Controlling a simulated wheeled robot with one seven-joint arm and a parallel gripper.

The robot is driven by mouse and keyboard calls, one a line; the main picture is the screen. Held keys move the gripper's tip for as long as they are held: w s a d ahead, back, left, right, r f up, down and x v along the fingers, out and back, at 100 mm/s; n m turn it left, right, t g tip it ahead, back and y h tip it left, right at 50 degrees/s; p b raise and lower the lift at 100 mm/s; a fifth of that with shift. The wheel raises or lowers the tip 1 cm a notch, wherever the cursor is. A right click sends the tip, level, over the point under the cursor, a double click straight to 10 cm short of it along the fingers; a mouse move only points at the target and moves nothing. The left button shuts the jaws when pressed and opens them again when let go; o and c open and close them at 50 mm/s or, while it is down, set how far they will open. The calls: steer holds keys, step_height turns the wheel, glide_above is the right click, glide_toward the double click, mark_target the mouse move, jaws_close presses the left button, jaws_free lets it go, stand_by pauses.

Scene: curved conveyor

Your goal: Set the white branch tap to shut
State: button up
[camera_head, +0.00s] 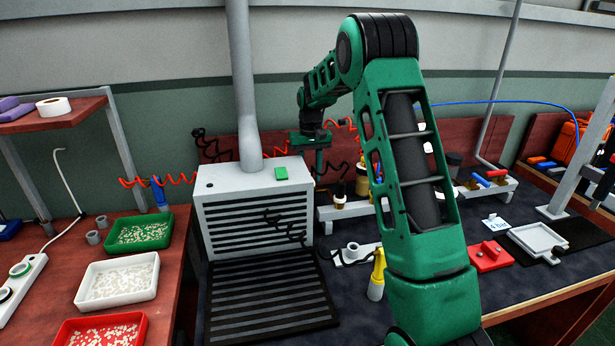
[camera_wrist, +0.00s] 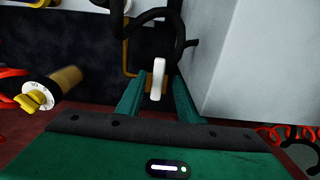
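In the wrist view, a white tap lever (camera_wrist: 157,78) stands roughly upright between the two green fingers of my gripper (camera_wrist: 160,82). Dark gaps show on both sides of the lever, so the fingers look open and not pressed on it. The tap body under the lever is dark and hard to make out. In the head view my gripper (camera_head: 318,156) points down behind the right end of the white slatted box; I cannot make out the white lever there. A brass cylinder with a marked face and yellow knob (camera_wrist: 32,98) is left of the fingers in the wrist view.
The white slatted box (camera_head: 255,190) stands close beside my gripper; a pale wall rises right of the fingers in the wrist view. Black hose (camera_wrist: 150,18) loops above the lever. A manifold with red and blue handles (camera_head: 487,182) stands further right.

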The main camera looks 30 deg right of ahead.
steer(key=shift+s, duration=0.1)
steer(key=shift+r, duration=3.95)
